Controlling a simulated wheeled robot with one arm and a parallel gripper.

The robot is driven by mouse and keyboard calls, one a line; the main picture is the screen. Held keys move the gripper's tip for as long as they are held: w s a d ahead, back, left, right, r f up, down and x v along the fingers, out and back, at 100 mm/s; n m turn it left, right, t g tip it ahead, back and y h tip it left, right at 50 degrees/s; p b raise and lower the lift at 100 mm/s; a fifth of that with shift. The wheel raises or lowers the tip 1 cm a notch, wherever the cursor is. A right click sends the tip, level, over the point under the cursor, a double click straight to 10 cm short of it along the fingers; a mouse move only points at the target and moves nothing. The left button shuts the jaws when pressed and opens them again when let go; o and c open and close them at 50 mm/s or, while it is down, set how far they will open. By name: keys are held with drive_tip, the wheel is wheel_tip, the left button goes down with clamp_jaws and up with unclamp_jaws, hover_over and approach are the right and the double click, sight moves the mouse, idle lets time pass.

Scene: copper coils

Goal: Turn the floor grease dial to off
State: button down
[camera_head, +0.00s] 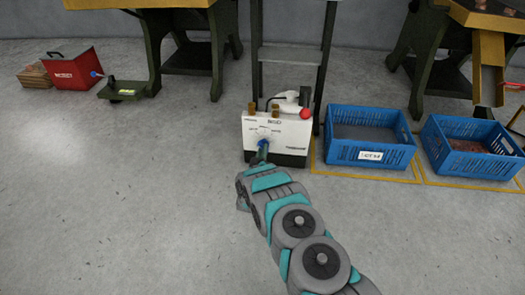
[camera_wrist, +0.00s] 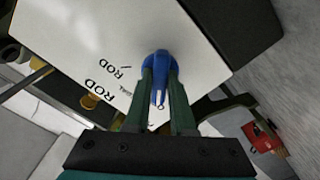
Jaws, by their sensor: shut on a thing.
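A white box (camera_head: 290,133) with a dark base stands on the floor, with printed lettering on its front. In the wrist view its white panel (camera_wrist: 90,45) fills the upper left and carries the word ROD twice. A blue dial (camera_wrist: 159,62) sticks out from this panel. My gripper (camera_wrist: 159,85) has its two green fingers on either side of the dial and is shut on it. In the head view my gripper (camera_head: 263,148) is at the box's front and largely covers the dial. Which mark the dial points to cannot be read.
Blue crates (camera_head: 345,151) and (camera_head: 458,167) stand right of the box. A ladder-like frame (camera_head: 288,56) rises behind it. A red box (camera_head: 72,72) with a blue knob stands far left. Floor (camera_head: 120,200) to the left is clear.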

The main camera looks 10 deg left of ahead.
idle(0.4)
drive_tip(key=c, duration=0.8)
unclamp_jaws()
drive_tip(key=shift+o, duration=0.2)
drive_tip(key=shift+s, duration=0.1)
drive_tip(key=s, duration=0.7)
drive_tip(key=shift+s+a+p, duration=0.15)
drive_tip(key=shift+s+p, duration=0.15)
drive_tip(key=shift+p, duration=0.05)
